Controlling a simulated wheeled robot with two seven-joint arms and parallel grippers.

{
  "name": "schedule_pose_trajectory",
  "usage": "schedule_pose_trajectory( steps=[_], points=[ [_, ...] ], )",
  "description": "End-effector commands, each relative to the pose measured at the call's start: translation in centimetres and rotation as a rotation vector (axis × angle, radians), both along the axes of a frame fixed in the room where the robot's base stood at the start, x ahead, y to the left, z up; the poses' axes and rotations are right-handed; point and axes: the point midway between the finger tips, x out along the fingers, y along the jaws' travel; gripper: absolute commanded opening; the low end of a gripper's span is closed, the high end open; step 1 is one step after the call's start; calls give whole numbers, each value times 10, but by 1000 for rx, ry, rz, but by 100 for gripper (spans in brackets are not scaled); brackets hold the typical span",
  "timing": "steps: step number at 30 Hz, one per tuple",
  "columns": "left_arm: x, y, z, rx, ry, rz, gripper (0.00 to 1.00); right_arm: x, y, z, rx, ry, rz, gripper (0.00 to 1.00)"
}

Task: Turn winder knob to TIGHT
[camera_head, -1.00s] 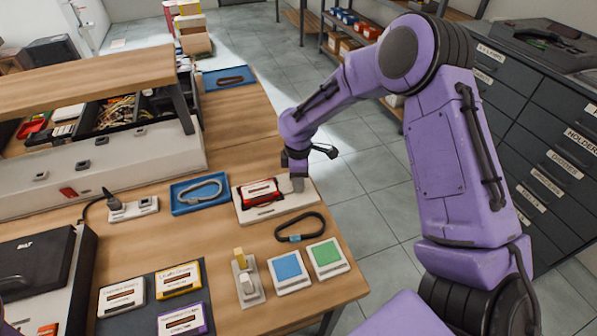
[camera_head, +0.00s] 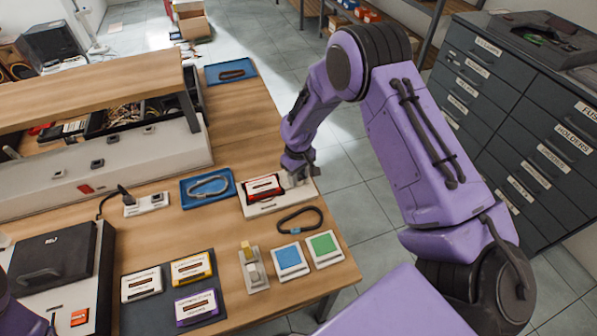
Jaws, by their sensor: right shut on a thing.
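The winder (camera_head: 272,207) is a pale flat base on the right part of the bench, with a red cassette (camera_head: 264,187) lying on it. My right gripper (camera_head: 299,179) points down at the right end of the base, just beside the cassette. It is shut on the winder knob, which its fingers hide almost wholly. I cannot read any TIGHT mark or the knob's angle from here. A sliver of my left arm shows at the left edge, but its gripper is out of view.
A black carabiner-shaped loop (camera_head: 300,220) lies in front of the winder. A blue tray (camera_head: 208,189) stands to its left. Blue (camera_head: 290,261) and green (camera_head: 325,248) square pads sit near the bench's front right corner. Labelled cassettes (camera_head: 195,304) lie on a dark mat.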

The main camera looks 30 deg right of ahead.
Motion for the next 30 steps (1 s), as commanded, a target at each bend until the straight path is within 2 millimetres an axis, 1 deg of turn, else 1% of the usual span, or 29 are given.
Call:
schedule_pose_trajectory(
  steps=[3,12,28,29,30],
  points=[
    [0,0,5,0,0,0,43,1,0,2,-1,-2,-65,7],
    [0,0,10,0,0,0,43,1,0,1,0,-2,-169,7],
    [0,0,10,0,0,0,43,1,0,1,-1,-3,-189,7],
    [0,0,10,0,0,0,43,1,0,1,-1,-3,-189,47],
    [0,0,10,0,0,0,43,1,0,1,-1,-3,-188,60]
  ],
)
